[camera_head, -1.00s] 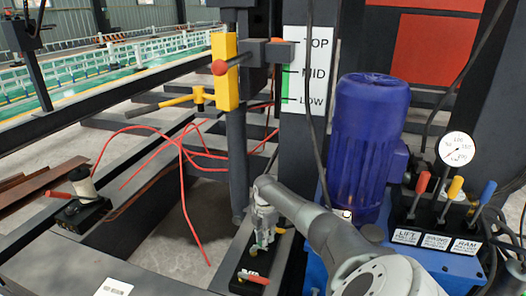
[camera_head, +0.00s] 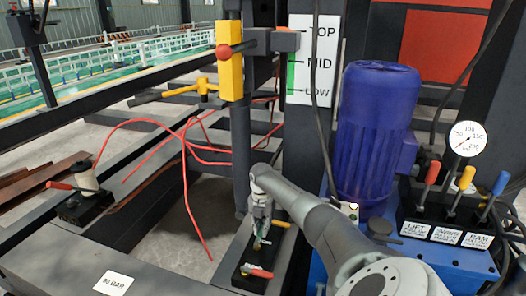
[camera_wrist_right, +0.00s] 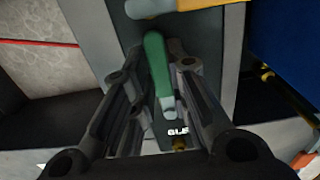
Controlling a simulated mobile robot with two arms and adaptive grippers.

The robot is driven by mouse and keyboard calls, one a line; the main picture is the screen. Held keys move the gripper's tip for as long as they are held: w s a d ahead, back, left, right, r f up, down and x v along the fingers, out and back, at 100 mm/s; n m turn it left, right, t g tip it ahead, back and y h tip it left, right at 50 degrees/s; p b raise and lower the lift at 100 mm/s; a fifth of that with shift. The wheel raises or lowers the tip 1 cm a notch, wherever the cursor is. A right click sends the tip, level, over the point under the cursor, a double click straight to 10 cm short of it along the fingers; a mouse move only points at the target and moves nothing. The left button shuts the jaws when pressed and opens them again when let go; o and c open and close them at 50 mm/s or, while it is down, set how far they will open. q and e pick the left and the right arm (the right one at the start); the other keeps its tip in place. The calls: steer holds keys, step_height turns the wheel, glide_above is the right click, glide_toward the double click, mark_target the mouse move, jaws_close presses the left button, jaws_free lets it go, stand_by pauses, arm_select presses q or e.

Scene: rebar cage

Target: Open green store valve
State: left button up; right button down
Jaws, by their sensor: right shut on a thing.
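The green store valve handle (camera_wrist_right: 158,65) stands between the fingers of my right gripper (camera_wrist_right: 150,90) in the right wrist view, its pale lower end near white lettering on the black valve block. In the head view my right gripper (camera_head: 261,238) reaches down onto the black valve block (camera_head: 243,252) and is shut on the green handle, which it mostly hides. A yellow handle (camera_head: 279,224) is just beyond the fingers and a red handle (camera_head: 258,273) just in front. My left gripper is not in view.
A blue motor (camera_head: 375,130) stands right of the block, beside a pressure gauge (camera_head: 467,139) and red, yellow and blue levers (camera_head: 462,180). Thin red hoses (camera_head: 187,190) cross the frame at left. A dark post (camera_head: 241,150) rises behind the gripper.

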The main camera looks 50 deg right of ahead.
mark_target(261, 230)
stand_by(0.4)
steer(key=c, duration=1.4)
jaws_free()
steer(key=shift+w, duration=0.1)
step_height(261, 230, up, 12)
